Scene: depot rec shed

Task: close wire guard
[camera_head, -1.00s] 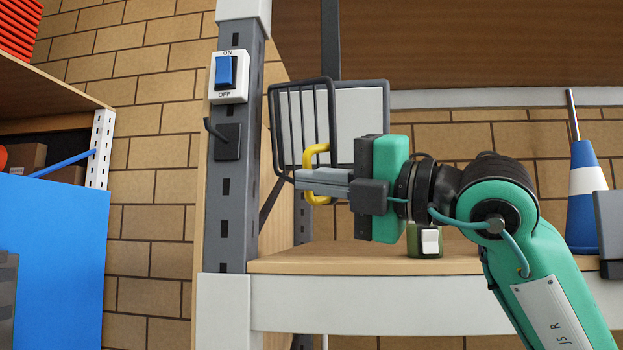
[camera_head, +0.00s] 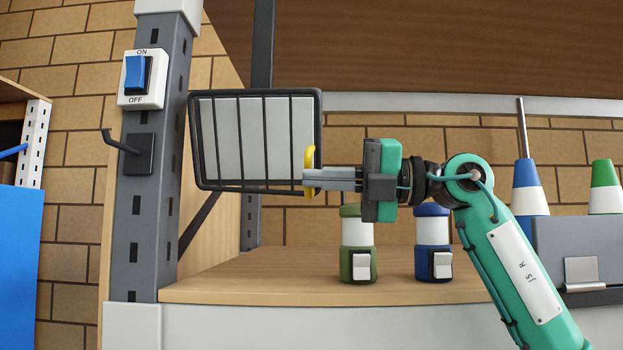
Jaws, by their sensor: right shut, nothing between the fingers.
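The wire guard (camera_head: 238,140) is a dark frame with vertical bars. It lies flat across the front of a white panel (camera_head: 275,118), beside the grey slotted post, and looks closed. Its yellow handle (camera_head: 309,158) is on its right side. My right gripper (camera_head: 308,179) comes in from the right, its grey fingers shut with nothing between them. The fingertips overlap the lower part of the handle in the picture; I cannot tell if they touch it. My left gripper is not in view.
A blue switch (camera_head: 137,75) and a hook (camera_head: 123,144) are on the post (camera_head: 150,215). A green canister (camera_head: 355,240) and a blue canister (camera_head: 432,235) stand on the wooden shelf (camera_head: 300,290) below. Cones and a grey bin (camera_head: 575,245) are at right.

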